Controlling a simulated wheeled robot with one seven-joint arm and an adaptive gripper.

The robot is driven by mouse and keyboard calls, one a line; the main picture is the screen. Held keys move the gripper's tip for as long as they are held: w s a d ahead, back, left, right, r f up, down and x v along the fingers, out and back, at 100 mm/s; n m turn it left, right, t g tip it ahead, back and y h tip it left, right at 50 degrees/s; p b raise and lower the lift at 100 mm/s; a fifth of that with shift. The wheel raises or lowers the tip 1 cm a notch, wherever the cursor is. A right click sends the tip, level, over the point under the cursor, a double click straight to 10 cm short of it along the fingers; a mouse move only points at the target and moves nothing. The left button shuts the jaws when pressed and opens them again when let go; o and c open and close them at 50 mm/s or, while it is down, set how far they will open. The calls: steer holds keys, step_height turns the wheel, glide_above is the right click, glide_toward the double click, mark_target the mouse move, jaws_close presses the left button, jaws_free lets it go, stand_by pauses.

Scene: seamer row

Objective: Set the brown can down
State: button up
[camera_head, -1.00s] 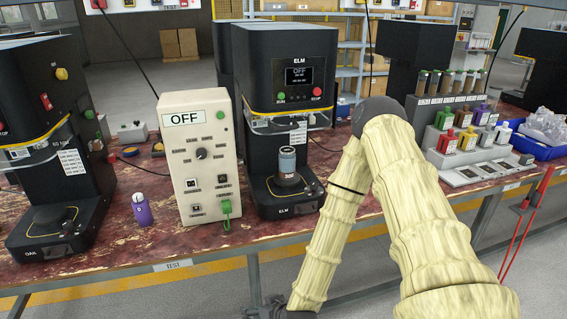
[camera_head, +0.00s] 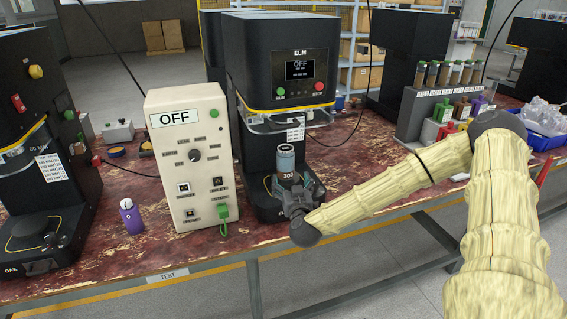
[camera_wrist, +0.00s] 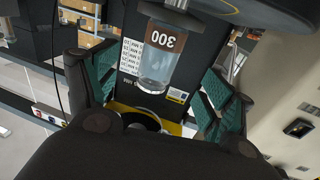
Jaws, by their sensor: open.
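A clear can with a brown band marked 300 (camera_head: 286,160) stands upright in the ELM machine (camera_head: 282,60), at its lower round plate. In the wrist view the can (camera_wrist: 158,66) appears upside down, between and ahead of my two fingers. My gripper (camera_head: 293,192) is at the front of the can, low down. Its fingers are spread, with a visible gap on each side of the can. The wrist view also shows my open gripper (camera_wrist: 152,92). In the head view my gripper hides the can's base and much of the plate.
A cream control box reading OFF (camera_head: 190,160) stands just left of the ELM machine. A purple bottle (camera_head: 131,217) and the OAK machine (camera_head: 40,170) are further left. A rack of coloured vials (camera_head: 440,95) and a blue bin (camera_head: 540,135) are at the right.

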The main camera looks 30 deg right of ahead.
mark_target(288, 169)
steer(key=x, duration=0.5)
steer(key=shift+w+d+r, duration=0.1)
steer(key=shift+w+d, duration=0.15)
steer(key=shift+w, duration=0.05)
steer(key=shift+p+x, duration=0.65)
steer(key=shift+x, duration=1.9)
steer(key=shift+a, duration=0.2)
steer(key=shift+w, duration=0.1)
steer(key=c, duration=1.4)
steer(key=shift+c, duration=0.2)
steer(key=shift+r, duration=0.1)
steer(key=shift+r, duration=1.75)
steer(key=d+v, duration=0.1)
steer(key=v, duration=0.4)
steer(key=r+v, duration=0.1)
steer(key=v, duration=0.4)
steer(key=s+d+b+v, duration=0.1)
steer(key=v, duration=0.4)
steer(key=shift+s+d+r, duration=0.2)
steer(key=shift+s, duration=0.25)
